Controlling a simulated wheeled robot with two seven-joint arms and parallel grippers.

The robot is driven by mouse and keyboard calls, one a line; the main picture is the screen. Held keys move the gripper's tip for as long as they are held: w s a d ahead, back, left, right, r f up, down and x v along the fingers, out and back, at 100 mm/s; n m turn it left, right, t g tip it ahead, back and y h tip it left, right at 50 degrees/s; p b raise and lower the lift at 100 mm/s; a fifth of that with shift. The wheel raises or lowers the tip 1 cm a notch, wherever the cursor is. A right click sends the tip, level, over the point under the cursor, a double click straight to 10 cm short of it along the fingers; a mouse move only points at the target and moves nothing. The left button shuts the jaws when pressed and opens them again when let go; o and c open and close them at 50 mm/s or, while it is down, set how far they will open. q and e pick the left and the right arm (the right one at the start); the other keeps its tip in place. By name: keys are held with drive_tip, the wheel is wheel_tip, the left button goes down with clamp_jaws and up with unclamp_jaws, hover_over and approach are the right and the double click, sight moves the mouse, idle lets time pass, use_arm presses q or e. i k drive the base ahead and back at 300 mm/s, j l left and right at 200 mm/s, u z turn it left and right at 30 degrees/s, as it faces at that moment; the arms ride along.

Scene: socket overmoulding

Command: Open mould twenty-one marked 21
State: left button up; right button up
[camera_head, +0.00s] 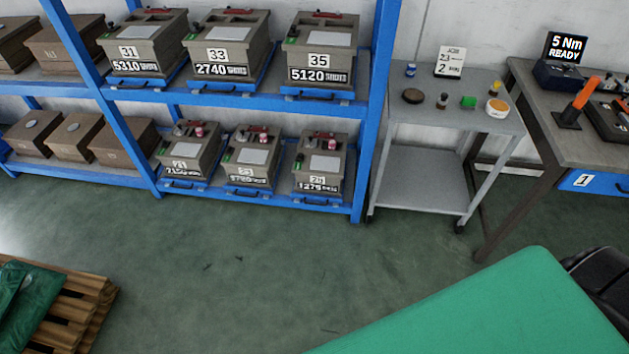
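The mould that appears to be marked 21 (190,150) is a grey-brown box at the left of the three labelled moulds on the lower shelf of the blue rack. Its label is small and blurred, and its counter plate is hard to read. It has a dark clamp or handle and a red-white part on top. It sits upright on a blue pull-out tray (178,184) with a dark handle. Its lid looks shut, but this is hard to tell at this distance. Neither of my grippers is in view.
Beside it stand moulds 23 (247,158) and seemingly 24 (319,164). Moulds 31 (143,45), 33 (226,45) and 35 (320,48) are above. A grey trolley (420,184) and bench (535,75) stand right. A green surface (490,310) and pallet (75,300) flank open floor.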

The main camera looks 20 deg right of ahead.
sight(190, 159)
drive_tip(key=i+j, duration=0.2)
drive_tip(key=i, duration=0.25)
drive_tip(key=i+j+z, duration=0.15)
drive_tip(key=i, duration=0.3)
drive_tip(key=j, duration=0.1)
